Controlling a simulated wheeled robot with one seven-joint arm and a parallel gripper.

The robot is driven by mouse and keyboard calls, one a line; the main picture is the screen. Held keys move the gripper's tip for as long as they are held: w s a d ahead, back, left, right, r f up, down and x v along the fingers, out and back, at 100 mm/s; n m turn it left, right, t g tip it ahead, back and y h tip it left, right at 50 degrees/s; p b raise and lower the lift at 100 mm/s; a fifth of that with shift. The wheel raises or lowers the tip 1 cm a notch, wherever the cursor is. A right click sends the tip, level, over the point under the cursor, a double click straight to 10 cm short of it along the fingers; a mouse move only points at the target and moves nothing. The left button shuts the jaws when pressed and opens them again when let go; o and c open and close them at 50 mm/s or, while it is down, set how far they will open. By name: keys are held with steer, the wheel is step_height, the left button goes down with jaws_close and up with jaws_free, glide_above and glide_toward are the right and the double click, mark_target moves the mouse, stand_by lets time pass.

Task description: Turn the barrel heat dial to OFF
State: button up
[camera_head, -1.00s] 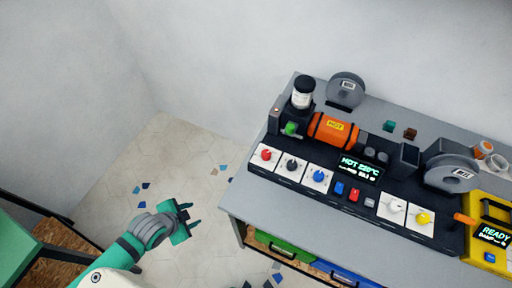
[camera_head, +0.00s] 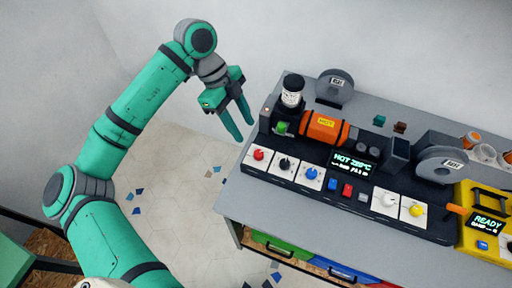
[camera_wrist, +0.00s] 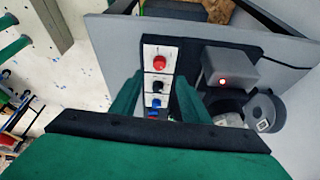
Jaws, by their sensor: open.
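The control panel (camera_head: 344,194) runs along the front of the machine on the grey bench. At its left end stand a red dial (camera_head: 259,155), a black dial (camera_head: 285,163) and a blue dial (camera_head: 311,173), each on a white plate. White (camera_head: 388,199) and yellow (camera_head: 416,209) dials stand further right. The labels are too small to read, so I cannot tell which is the barrel heat dial. My gripper (camera_head: 238,125) is open and empty, left of the machine and apart from it. In the wrist view, the red dial (camera_wrist: 159,62) and black dial (camera_wrist: 157,87) show beyond my fingers.
An orange barrel (camera_head: 326,129) marked HOT lies behind the dials, beside a dark hopper (camera_head: 292,91). A display (camera_head: 352,163) reads HOT 220°C.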

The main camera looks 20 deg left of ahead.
mark_target(258, 153)
steer(key=x, duration=1)
steer(key=shift+s+d+f, duration=0.1)
steer(key=shift+d, duration=0.3)
steer(key=c, duration=1)
